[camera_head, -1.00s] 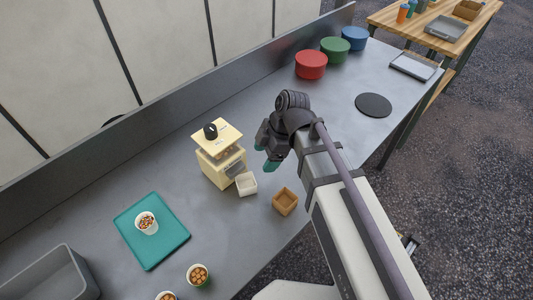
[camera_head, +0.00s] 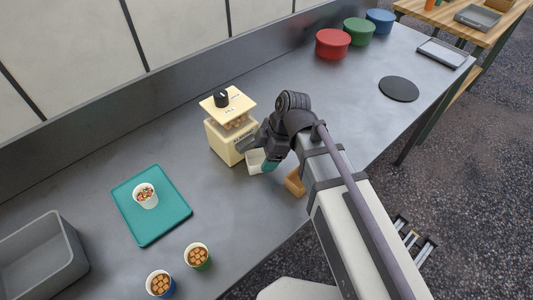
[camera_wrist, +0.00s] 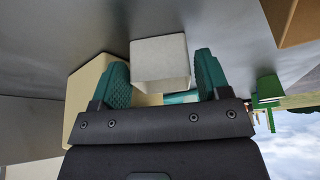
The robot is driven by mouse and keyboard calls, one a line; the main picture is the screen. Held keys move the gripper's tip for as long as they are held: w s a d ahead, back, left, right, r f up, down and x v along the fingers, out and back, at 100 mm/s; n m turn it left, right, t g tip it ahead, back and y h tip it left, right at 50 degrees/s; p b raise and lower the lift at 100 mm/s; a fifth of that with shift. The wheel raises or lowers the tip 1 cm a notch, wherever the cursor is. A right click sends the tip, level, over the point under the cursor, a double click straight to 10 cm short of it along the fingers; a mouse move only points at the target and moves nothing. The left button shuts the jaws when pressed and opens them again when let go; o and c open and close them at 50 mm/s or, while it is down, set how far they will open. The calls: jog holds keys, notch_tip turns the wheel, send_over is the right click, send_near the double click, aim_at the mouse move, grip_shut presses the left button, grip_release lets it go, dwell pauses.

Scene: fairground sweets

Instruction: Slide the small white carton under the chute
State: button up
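The small white carton (camera_head: 255,161) stands on the grey counter at the front right of the cream dispenser (camera_head: 225,135), close to its chute. My gripper partly covers the carton and the chute area in the head view. My gripper (camera_head: 264,158) is low beside the carton. In the wrist view the two teal fingers of my gripper (camera_wrist: 163,75) are spread, with the white carton (camera_wrist: 160,58) showing between and just beyond their tips. I see no clear grip on it. The cream dispenser (camera_wrist: 85,95) is behind the left finger.
A small brown box (camera_head: 294,183) stands close by on the right, partly behind my arm. A teal tray (camera_head: 150,218) holds a white cup of sweets (camera_head: 145,195). Two cups (camera_head: 197,256) and a grey bin (camera_head: 40,262) are at the front left. The counter's middle right is clear.

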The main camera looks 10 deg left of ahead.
jog(key=c, duration=0.6)
jog(key=shift+w+a, duration=0.1)
jog(key=shift+a, duration=0.4)
jog(key=o, duration=1)
jog(key=shift+a+r, duration=0.1)
jog(key=shift+a, duration=0.05)
jog(key=shift+c, duration=0.2)
jog(key=shift+c, duration=0.2)
